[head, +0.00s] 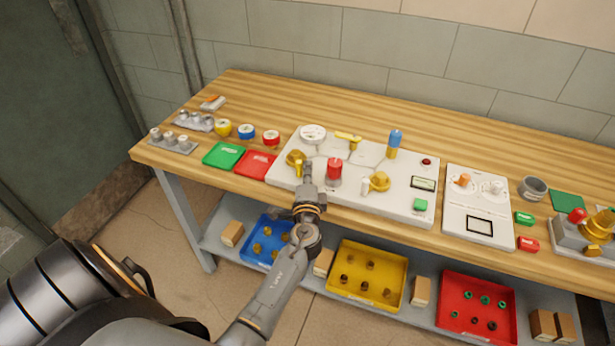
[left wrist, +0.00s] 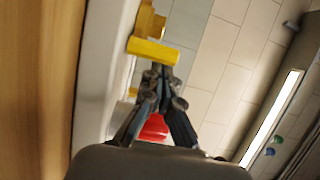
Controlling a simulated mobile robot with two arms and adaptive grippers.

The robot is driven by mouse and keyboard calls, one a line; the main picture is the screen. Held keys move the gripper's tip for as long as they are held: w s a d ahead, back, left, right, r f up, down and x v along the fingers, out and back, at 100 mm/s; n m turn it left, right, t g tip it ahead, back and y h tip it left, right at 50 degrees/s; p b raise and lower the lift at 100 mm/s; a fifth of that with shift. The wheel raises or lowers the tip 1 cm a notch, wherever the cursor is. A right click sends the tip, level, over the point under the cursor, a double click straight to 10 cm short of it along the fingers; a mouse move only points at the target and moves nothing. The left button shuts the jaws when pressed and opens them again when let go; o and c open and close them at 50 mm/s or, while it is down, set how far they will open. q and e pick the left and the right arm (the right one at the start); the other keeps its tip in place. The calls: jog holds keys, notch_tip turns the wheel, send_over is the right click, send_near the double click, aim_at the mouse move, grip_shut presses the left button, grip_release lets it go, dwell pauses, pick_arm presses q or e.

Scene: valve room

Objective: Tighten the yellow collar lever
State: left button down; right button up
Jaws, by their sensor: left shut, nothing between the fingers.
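On the white panel (head: 415,178) in the head view, a yellow-gold fitting (head: 295,158) sits at the left, and a flat yellow lever (head: 348,136) lies at the back. I cannot tell for certain which is the collar lever. My left gripper (head: 307,166) is over the panel, between the yellow-gold fitting and a red knob (head: 334,169). In the left wrist view, my left gripper (left wrist: 160,70) is shut and empty, its tips close to a yellow bar (left wrist: 153,51). Contact cannot be told. The red knob (left wrist: 153,127) shows behind the fingers. My right gripper is not in view.
A blue-topped post (head: 395,140) and a round gold valve (head: 379,181) also stand on the panel. Green (head: 223,155) and red (head: 256,164) trays lie to its left. A second panel (head: 480,212) is to its right. Blue, yellow and red bins stand on the lower shelf.

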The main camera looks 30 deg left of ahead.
aim_at(280, 179)
pick_arm(q)
jog(key=shift+a, duration=0.15)
dwell(0.3)
